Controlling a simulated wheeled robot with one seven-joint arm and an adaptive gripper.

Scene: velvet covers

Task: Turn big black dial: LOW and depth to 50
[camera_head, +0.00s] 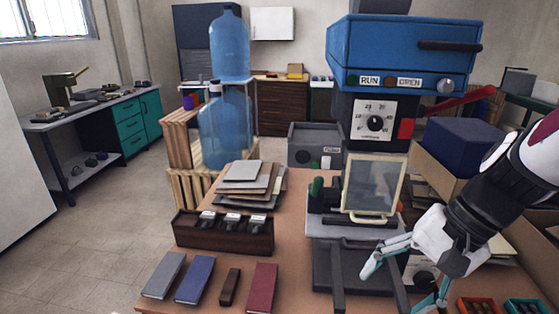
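A black dial (375,122) sits on a white square plate with a number scale, on the front of the blue machine (400,55). The numbers and the pointer are too small to read surely. A second dark dial (424,278) on a pale plate is low on the machine's base, partly hidden by my gripper; its labels cannot be read. My gripper (402,284) is at the lower right, its teal-tipped fingers spread apart with nothing seen between them. It is in front of the base, beside the lower dial; contact cannot be told.
A framed clear guard (373,187) stands over the machine's bed. A red lever (455,101) juts right under RUN and OPEN buttons. Stacked boards (250,183), a dark block with stamps (224,230) and several book-like covers (195,278) lie left. A cardboard box (430,170) is right.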

